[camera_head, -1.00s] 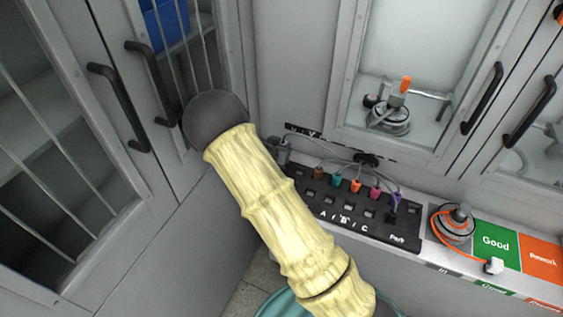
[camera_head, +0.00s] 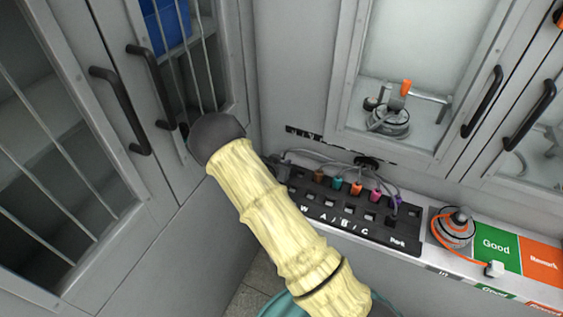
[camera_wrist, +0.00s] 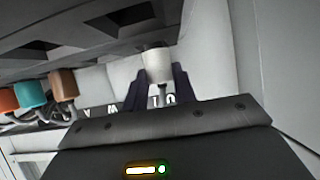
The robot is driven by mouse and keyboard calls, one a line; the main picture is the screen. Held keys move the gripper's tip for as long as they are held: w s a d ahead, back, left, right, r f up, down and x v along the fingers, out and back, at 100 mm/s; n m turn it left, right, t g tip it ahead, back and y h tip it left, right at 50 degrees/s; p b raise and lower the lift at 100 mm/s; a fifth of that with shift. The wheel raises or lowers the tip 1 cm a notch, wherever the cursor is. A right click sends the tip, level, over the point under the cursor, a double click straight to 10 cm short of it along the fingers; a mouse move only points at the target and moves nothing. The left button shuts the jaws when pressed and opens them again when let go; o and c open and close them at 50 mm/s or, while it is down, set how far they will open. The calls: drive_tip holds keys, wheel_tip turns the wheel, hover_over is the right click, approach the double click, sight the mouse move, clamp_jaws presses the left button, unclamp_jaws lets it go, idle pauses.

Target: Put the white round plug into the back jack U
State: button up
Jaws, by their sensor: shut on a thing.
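In the wrist view my gripper (camera_wrist: 158,82) is shut on the white round plug (camera_wrist: 158,65), with a dark finger on each side of it. The plug's free end faces the underside of the black jack panel (camera_wrist: 85,55) as this view has it, close to a dark jack opening (camera_wrist: 132,16). I cannot tell whether it touches or has entered the jack. In the head view the black jack panel (camera_head: 375,234) lies on the bench, and my arm covers its left end with the U jacks. The gripper and plug are mostly hidden there.
A brown plug (camera_head: 319,176), teal plug (camera_head: 337,183), orange plug (camera_head: 356,188) and pink plug (camera_head: 375,195) stand in the panel's back row, with grey cables behind. A hub motor (camera_head: 454,226) with an orange cable sits right of the panel. Cabinet walls close in behind and left.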

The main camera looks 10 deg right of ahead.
drive_tip(key=shift+f, duration=0.1)
drive_tip(key=o, duration=1)
drive_tip(key=shift+s+a+r, duration=0.1)
drive_tip(key=shift+r, duration=0.1)
drive_tip(key=v, duration=1.1)
drive_tip(key=shift+s+a+r, duration=0.1)
drive_tip(key=shift+s+a, duration=0.05)
drive_tip(key=shift+s, duration=0.2)
